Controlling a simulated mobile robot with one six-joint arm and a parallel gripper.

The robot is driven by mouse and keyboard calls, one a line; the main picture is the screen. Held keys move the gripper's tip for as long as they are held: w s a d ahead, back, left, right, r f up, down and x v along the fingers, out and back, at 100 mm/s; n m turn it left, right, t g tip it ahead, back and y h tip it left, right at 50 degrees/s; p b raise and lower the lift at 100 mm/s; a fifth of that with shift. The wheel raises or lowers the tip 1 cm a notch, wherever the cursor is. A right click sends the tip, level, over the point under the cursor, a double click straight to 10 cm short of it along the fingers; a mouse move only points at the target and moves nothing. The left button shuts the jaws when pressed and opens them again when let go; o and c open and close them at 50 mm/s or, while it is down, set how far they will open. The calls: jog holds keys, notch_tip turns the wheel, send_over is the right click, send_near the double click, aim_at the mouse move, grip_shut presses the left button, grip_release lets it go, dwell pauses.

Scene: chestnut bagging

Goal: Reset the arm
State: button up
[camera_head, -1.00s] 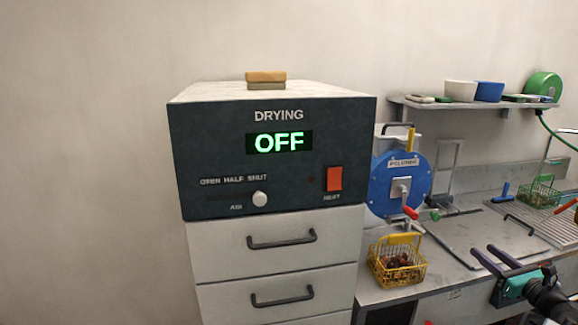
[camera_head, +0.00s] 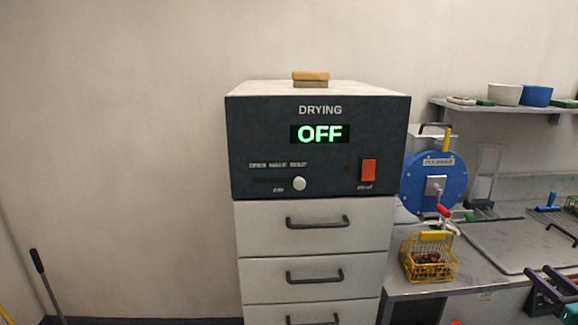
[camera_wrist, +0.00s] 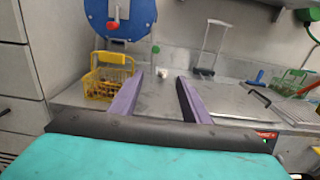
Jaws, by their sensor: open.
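My gripper (camera_head: 555,287) is at the lower right edge of the head view, in front of the steel counter, and is partly cut off by the frame. In the wrist view its two purple fingers (camera_wrist: 157,98) stand apart with nothing between them. Beyond the fingers lies the counter top (camera_wrist: 165,105). A yellow wire basket of chestnuts (camera_head: 429,257) stands on the counter to the left of my gripper. The same basket shows in the wrist view (camera_wrist: 108,75), left of the fingers and apart from them.
The drying cabinet (camera_head: 315,150) reads OFF; its visible drawers look closed. A blue polisher (camera_head: 433,183) stands behind the basket. A shelf (camera_head: 500,108) with bowls hangs on the wall. A green basket (camera_wrist: 290,82) sits at the far right of the wrist view. Floor at left holds a long handle (camera_head: 42,275).

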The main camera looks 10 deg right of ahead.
jog(key=w+a+f+n+g+y, duration=0.2)
jog(key=w+a+f+n, duration=0.25)
jog(key=a+f, duration=0.45)
jog(key=w+a+f+n+g+y, duration=0.25)
jog(key=w+a+f, duration=0.35)
jog(key=a+f, duration=0.3)
jog(key=a+f+n+g+y, duration=0.3)
jog(key=a+f+n+g, duration=0.5)
jog(key=a+f, duration=1.2)
jog(key=s+a+f+n+g, duration=0.3)
jog(key=s+a+f+n, duration=0.25)
jog(key=a, duration=0.35)
jog(key=s+a+f+n+g, duration=0.35)
jog(key=s+a+f, duration=0.2)
jog(key=a, duration=0.35)
jog(key=s+a+f+n+g+h, duration=0.2)
jog(key=s+n, duration=0.4)
jog(key=s, duration=0.3)
jog(key=s+a+f+n+g+h, duration=0.2)
jog(key=s+f+n+h, duration=0.2)
jog(key=s+n, duration=0.3)
jog(key=s, duration=0.3)
jog(key=shift+a+f+g, duration=0.3)
jog(key=shift+a+g, duration=0.1)
